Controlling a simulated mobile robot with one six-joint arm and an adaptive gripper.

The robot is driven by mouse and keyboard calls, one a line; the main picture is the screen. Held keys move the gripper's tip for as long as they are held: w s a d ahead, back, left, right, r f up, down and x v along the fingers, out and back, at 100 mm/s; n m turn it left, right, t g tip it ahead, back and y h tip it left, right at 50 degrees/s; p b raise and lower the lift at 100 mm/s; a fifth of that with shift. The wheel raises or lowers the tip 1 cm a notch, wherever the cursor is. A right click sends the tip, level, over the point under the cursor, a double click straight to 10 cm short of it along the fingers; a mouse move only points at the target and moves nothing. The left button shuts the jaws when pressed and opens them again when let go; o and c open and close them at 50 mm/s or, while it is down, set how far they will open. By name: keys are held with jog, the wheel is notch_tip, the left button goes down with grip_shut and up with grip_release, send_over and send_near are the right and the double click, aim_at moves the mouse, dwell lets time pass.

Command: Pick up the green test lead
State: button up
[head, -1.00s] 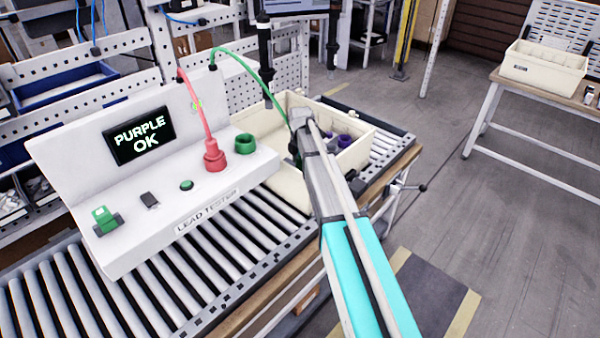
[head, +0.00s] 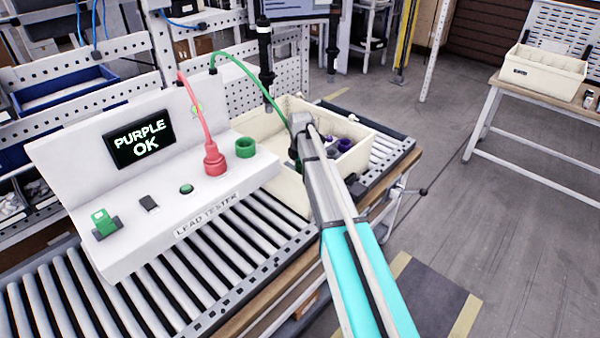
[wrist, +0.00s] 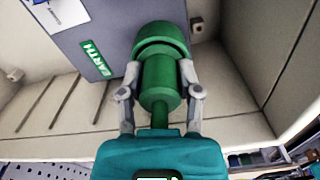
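The green test lead (head: 243,68) arches from the top of the lead tester to my gripper (head: 297,155) over the cream bin (head: 287,188) in the head view. In the wrist view, the lead's green plug (wrist: 160,75) sits between the two grey fingers of my gripper (wrist: 160,72). Both fingertips touch its sides. The plug's wide end points away from me, beside a grey panel (wrist: 95,35) labelled EARTH. My arm hides the fingertips in the head view.
The white lead tester (head: 150,235) reads PURPLE OK. It carries a red plug on a red lead (head: 215,160), a green socket (head: 246,147) and a green clip (head: 104,222). Purple parts (head: 345,145) lie in the bin. Rollers (head: 215,260) run in front.

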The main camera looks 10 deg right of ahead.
grip_shut()
jog(key=shift+r, duration=0.1)
